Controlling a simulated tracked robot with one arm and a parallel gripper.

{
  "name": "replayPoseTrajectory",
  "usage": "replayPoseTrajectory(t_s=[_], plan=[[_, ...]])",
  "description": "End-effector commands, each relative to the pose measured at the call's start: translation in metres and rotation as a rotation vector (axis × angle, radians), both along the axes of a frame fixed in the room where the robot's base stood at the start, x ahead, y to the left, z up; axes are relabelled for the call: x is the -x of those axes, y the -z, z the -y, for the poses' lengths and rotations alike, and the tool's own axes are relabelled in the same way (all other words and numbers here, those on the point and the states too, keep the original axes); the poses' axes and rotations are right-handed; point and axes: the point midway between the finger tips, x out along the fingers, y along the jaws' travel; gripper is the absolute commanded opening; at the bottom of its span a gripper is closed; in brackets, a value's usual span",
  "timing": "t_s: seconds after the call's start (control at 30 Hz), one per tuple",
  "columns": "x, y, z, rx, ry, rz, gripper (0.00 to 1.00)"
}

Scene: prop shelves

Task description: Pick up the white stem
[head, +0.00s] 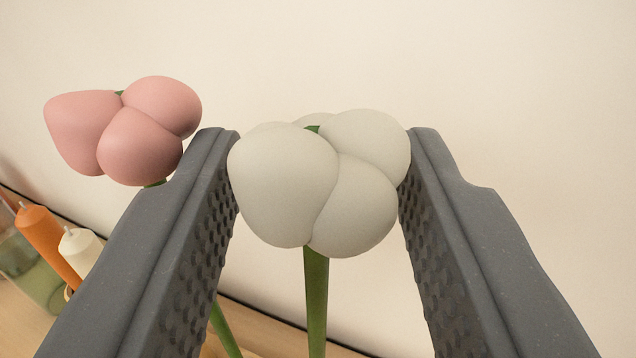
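The white stem (317,300) is a green stalk topped by a white flower head (284,185) of several rounded petals. It stands upright in the middle of the head view. My gripper (318,140) is open, with one dark grey finger on each side of the flower head. The petals reach close to both fingers; I cannot tell whether they touch. The green stalk runs down between the fingers with room on both sides. Its lower end is out of the picture.
A pink flower (140,140) stands left of my left finger, its stem partly hidden. An orange candle (50,245), a white candle (80,250) and a greenish glass container (28,270) are at the lower left on a wooden shelf (20,325). A plain wall (480,70) is behind.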

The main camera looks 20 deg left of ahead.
Motion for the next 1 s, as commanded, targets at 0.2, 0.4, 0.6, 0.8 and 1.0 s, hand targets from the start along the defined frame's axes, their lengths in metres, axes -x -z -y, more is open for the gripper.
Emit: replayPoseTrajectory(t_s=[0.2, 0.4, 0.6, 0.8, 1.0], plan=[[-0.004, 0.000, -0.001, 0.000, 0.001, 0.000, 0.38], [-0.004, 0.000, -0.001, 0.000, 0.001, -0.001, 0.07], [-0.004, 0.000, -0.001, 0.000, 0.001, -0.001, 0.05], [-0.004, -0.007, -0.001, 0.001, 0.001, 0.001, 0.05], [-0.003, -0.042, -0.002, 0.002, -0.001, 0.005, 0.05]])
